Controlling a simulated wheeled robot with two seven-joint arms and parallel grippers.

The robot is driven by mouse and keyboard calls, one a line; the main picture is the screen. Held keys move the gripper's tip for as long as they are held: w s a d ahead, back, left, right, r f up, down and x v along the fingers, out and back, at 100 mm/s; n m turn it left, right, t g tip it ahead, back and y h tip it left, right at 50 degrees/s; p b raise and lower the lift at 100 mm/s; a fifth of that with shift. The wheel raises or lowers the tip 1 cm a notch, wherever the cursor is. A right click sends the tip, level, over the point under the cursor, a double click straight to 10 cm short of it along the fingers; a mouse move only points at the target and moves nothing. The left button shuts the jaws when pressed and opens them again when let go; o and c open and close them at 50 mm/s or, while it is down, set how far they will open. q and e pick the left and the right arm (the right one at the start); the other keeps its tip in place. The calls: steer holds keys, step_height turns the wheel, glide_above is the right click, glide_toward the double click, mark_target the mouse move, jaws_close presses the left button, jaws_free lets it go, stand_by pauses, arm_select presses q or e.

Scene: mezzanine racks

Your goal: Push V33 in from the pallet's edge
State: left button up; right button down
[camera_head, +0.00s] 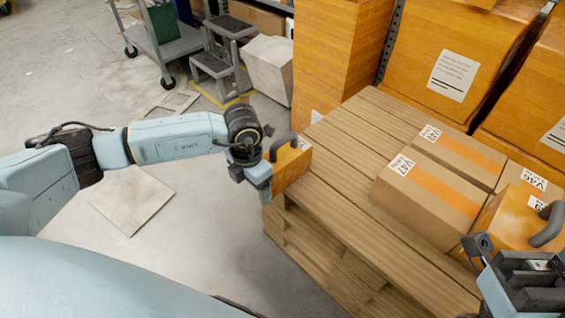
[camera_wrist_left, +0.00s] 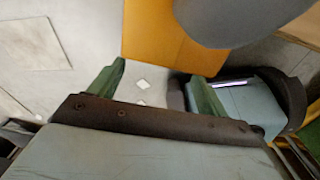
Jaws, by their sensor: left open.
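A small orange box with a dark grey handle (camera_head: 291,164) stands at the left edge of the wooden pallet (camera_head: 340,205). Its white label is too small to read, so I cannot confirm it is V33. My left gripper (camera_head: 264,188) is on its outer side, very close to it; contact is unclear. In the left wrist view its green fingers (camera_wrist_left: 155,85) are apart with nothing held between them, and an orange surface (camera_wrist_left: 160,35) lies just beyond. My right gripper (camera_head: 520,280) is partly cut off at the lower right, near another orange handled box (camera_head: 505,222).
Cardboard boxes labelled V47 (camera_head: 425,200) and V49 (camera_head: 460,155) stand on the pallet's right side; V46 (camera_head: 520,177) is beside them. Large orange cartons (camera_head: 450,60) rise behind. Bare pallet boards lie right of the small box. A step stool (camera_head: 215,65) stands farther back.

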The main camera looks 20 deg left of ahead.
mark_target(278, 142)
stand_by(0.3)
arm_select(q)
steer(key=shift+w+d, duration=0.6)
steer(key=shift+w, duration=0.8)
steer(key=shift+w+d, duration=0.55)
steer(key=shift+w, duration=0.85)
steer(key=shift+w+d, duration=0.6)
steer(key=shift+w, duration=0.8)
steer(key=shift+w+d, duration=0.25)
steer(key=shift+w, duration=0.35)
steer(key=shift+w+d, duration=0.25)
steer(key=shift+w, duration=0.35)
steer(key=shift+s, duration=0.1)
steer(key=shift+s+a+r+p, duration=0.1)
steer(key=shift+s+a+p, duration=0.1)
steer(key=shift+s+p, duration=0.3)
steer(key=shift+s+a+p, duration=0.4)
steer(key=shift+s+p, duration=0.4)
steer(key=shift+p, duration=0.3)
step_height(278, 142, up, 13)
steer(key=p, duration=1.1)
steer(key=shift+p, duration=0.3)
steer(key=shift+d, duration=0.1)
